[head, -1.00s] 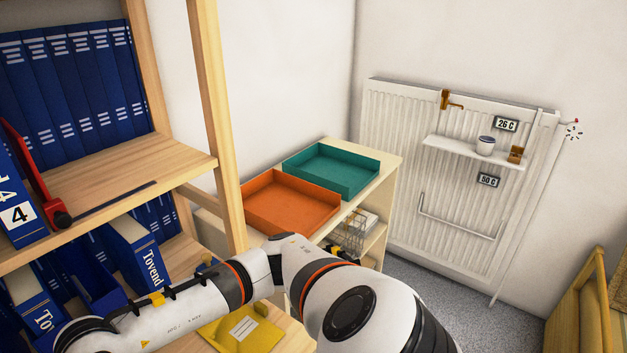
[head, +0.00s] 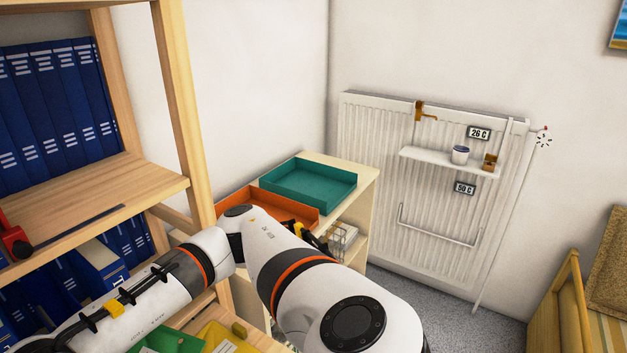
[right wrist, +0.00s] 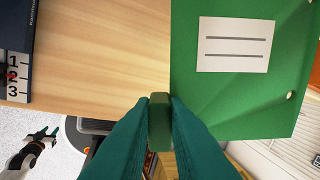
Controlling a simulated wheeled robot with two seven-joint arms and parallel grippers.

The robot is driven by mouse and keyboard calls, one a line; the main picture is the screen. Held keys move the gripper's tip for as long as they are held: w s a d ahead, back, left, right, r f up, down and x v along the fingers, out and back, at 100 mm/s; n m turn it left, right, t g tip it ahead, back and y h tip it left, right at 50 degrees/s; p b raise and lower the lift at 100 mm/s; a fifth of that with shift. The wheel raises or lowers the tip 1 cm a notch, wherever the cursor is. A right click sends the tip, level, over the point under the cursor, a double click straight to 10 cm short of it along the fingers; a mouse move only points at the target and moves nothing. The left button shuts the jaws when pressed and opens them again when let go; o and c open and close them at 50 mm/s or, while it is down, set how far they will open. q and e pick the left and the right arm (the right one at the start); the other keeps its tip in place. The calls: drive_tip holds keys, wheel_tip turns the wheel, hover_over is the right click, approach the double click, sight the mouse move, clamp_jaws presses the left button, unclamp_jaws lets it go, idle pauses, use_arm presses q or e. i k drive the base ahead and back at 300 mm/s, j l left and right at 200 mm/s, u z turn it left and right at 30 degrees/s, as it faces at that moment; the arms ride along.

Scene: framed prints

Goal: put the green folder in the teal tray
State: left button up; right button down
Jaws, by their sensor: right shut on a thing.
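The green folder (right wrist: 245,95) has a white label with two dark lines. In the right wrist view it lies over pale wood, and part of it also shows at the bottom of the head view (head: 168,341). My right gripper (right wrist: 160,125) is shut on the folder's small green tab. The teal tray (head: 310,183) looks empty on a low pale cabinet, beyond my right arm in the head view. A small dark gripper, seemingly my left one (right wrist: 50,134), is at the lower left of the right wrist view, too small to read.
An orange tray (head: 275,207) sits beside the teal tray, partly behind my arm. A wooden shelf unit (head: 105,195) with blue binders stands at left. A yellow folder (head: 222,340) lies beside the green one. A radiator (head: 380,150) with a small shelf is behind.

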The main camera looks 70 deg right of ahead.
sight(303, 186)
drive_tip(key=l+z, duration=0.2)
drive_tip(key=l, duration=0.65)
drive_tip(key=l+z, duration=0.15)
drive_tip(key=l, duration=0.65)
drive_tip(key=i+l+z, duration=0.2)
drive_tip(key=l, duration=0.65)
drive_tip(key=i+l+z, duration=0.1)
drive_tip(key=l, duration=0.25)
